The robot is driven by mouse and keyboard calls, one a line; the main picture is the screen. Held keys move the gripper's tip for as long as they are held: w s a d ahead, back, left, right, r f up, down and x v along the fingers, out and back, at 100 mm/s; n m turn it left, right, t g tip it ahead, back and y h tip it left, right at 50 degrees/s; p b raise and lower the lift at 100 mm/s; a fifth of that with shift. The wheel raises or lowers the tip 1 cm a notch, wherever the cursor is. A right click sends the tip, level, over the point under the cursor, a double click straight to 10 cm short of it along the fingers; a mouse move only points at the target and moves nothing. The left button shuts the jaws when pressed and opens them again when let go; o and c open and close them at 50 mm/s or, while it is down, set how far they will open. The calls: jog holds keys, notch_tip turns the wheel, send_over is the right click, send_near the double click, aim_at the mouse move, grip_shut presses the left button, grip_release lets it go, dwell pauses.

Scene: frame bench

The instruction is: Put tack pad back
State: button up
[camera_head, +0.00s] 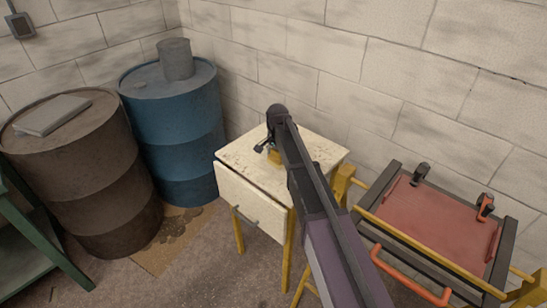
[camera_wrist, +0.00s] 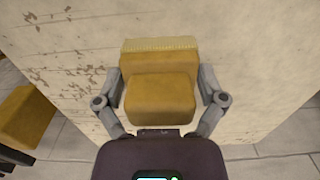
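A yellow block with a pale ribbed strip along its far edge, which I take for the tack pad (camera_wrist: 160,98), is between my fingers in the wrist view. My gripper (camera_wrist: 160,84) has one finger against each side of it, with no clear gap, so it looks shut on the pad. In the head view my gripper (camera_head: 267,149) is low over the small cream-topped table (camera_head: 240,153). The yellow pad (camera_head: 274,157) shows only partly there, behind my arm. Whether it rests on the tabletop or hangs just above it, I cannot tell.
A yellow-framed bench (camera_head: 430,215) with a red panel, clamps and an orange handle stands at right. A blue drum (camera_head: 178,135) and a brown drum (camera_head: 95,185) stand at left, beside a green frame (camera_head: 45,240). A block wall closes the back.

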jog(key=shift+r, duration=0.2)
dwell(0.4)
notch_tip(320, 180, up, 12)
jog(key=p, duration=1.2)
dwell(0.7)
jog(key=shift+s+d, duration=0.1)
jog(key=shift+d, duration=0.05)
jog(key=s+d+n, duration=0.7)
jog(key=s+d, duration=1.4)
jog(key=s, duration=0.4)
jog(key=shift+s+d+n, duration=0.3)
jog(key=shift+s+d, duration=0.05)
jog(key=shift+s, duration=0.05)
